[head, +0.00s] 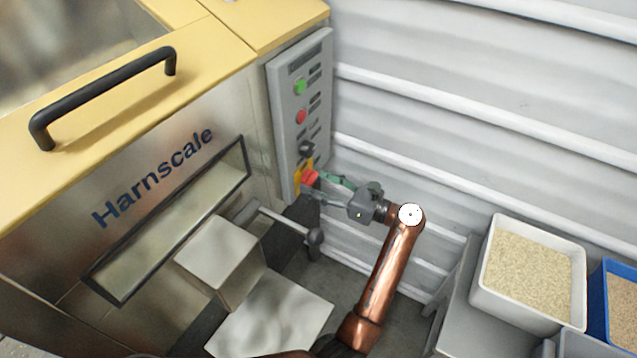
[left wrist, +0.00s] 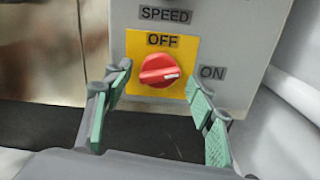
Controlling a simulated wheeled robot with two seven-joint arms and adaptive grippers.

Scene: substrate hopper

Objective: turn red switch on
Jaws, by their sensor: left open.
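The red switch (head: 310,177) is a round knob on a yellow plate low on the grey control panel. In the left wrist view the red switch (left wrist: 160,70) shows close up, with OFF above it and ON to its right. Its white mark points right, toward ON. My left gripper (head: 325,188) is open in front of the switch. In the left wrist view its green-padded fingers (left wrist: 160,88) stand to either side of the knob, with gaps between them and it. I cannot tell the exact distance. My right gripper is not in view.
The control panel (head: 287,125) also carries a green button (head: 300,86), a red button (head: 301,116) and a dark knob (head: 306,149). The Harnscale machine (head: 60,260) fills the left. A ribbed white wall stands behind. A white grain bin (head: 482,292) and a blue bin (head: 600,300) stand right.

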